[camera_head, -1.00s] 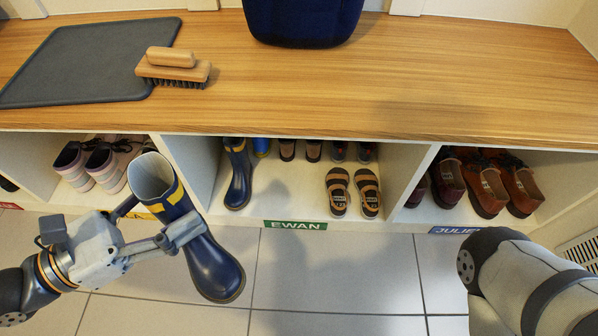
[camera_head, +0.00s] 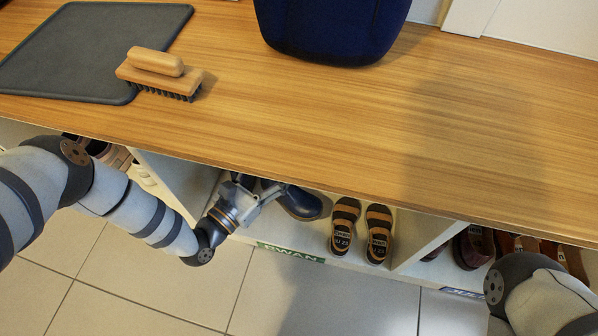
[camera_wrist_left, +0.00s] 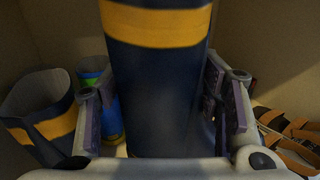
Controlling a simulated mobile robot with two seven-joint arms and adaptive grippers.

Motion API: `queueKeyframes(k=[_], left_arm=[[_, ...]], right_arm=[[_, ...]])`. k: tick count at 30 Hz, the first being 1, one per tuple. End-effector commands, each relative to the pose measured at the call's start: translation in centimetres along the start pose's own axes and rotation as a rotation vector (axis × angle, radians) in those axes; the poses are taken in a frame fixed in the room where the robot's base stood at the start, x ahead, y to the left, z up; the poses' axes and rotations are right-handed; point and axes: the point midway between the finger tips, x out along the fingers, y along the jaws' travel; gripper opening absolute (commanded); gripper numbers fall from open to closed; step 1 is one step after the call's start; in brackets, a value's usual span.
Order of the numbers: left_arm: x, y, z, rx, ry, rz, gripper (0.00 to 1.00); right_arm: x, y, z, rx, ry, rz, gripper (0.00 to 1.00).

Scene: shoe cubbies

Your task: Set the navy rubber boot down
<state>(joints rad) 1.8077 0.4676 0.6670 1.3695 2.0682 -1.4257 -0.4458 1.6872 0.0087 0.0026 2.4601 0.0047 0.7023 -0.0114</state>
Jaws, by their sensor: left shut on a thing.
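The navy rubber boot (camera_head: 300,204) is inside the middle cubby labelled EWAN. Only its rounded toe shows in the head view, left of the sandals, with the shaft hidden under the bench top. My left gripper (camera_head: 268,191) reaches in under the bench edge, shut on the boot's shaft. In the left wrist view the navy shaft with its yellow band (camera_wrist_left: 155,85) stands between the two fingers (camera_wrist_left: 160,110). The boot's sole is hidden, so I cannot tell whether it touches the cubby floor. My right gripper is out of view.
Another navy boot (camera_wrist_left: 40,118) with a yellow band stands left of the held one. Strappy sandals (camera_head: 361,230) sit to its right. Cubby dividers (camera_head: 178,180) and the overhanging bench top (camera_head: 300,120) bound the space.

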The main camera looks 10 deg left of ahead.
Motion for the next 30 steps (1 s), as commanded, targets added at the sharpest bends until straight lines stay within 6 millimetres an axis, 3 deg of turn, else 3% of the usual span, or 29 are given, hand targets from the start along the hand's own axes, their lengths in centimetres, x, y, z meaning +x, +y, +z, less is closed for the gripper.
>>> queueKeyframes(k=[1, 9, 20, 21, 24, 30], left_arm=[[0.1, -0.1, -1.8, -0.001, 0.001, -0.002, 0.06], [0.1, 0.0, -6.2, 0.000, -0.002, -0.003, 0.06], [0.1, 0.0, -6.7, -0.001, -0.003, -0.001, 0.06], [0.1, 0.0, -6.9, -0.001, -0.002, -0.002, 0.62], [0.1, 0.0, -6.8, -0.001, -0.002, -0.002, 0.80], [0.1, 0.0, -6.8, -0.001, -0.002, -0.002, 0.80]], right_arm=[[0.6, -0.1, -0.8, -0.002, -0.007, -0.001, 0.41], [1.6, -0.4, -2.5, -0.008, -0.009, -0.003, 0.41], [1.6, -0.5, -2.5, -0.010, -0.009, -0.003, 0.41], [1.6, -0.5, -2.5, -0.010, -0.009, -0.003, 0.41], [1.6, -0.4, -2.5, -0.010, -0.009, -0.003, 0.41], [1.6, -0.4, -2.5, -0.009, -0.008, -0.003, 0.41]])
